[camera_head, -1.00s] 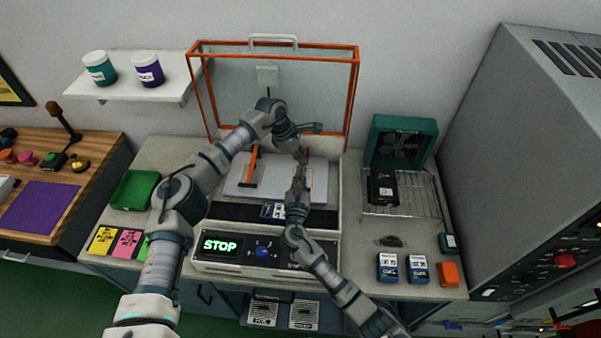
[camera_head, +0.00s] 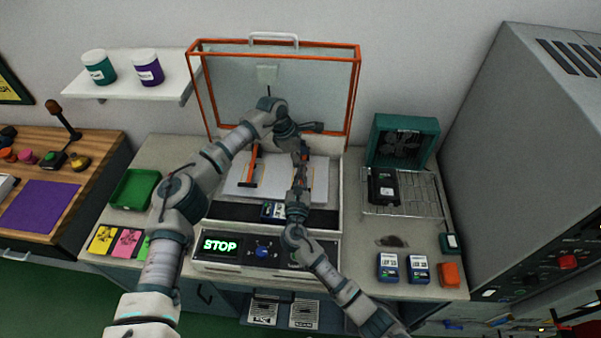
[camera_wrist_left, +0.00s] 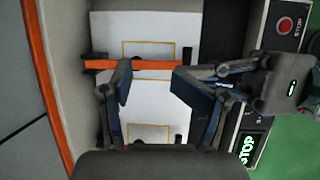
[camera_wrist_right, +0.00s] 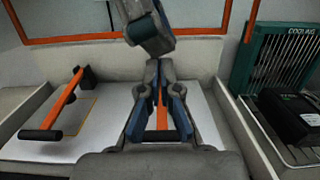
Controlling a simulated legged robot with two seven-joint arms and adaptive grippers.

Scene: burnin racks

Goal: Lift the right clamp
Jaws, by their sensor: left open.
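The right clamp (camera_wrist_left: 150,65) is an orange bar with a black crossbar handle, lying level over the white plate of the machine. In the head view the arms mostly hide it; in the right wrist view its handle (camera_wrist_right: 160,136) shows between my right gripper's fingers. My left gripper (camera_wrist_left: 155,84) is open over the clamp, fingers spaced along the bar; contact is unclear. My right gripper (camera_wrist_right: 159,118) is open, pointing along the clamp from the front, with a gap between its pads. The left clamp (camera_head: 254,165) is a similar orange bar; it also shows in the right wrist view (camera_wrist_right: 62,106).
The orange-framed clear lid (camera_head: 357,90) stands raised behind the plate. A control panel with a green STOP display (camera_head: 220,246) is at the front. A wire rack (camera_head: 430,195) with a black device and teal cooling fan (camera_head: 402,140) is to the right. My arms are close together.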

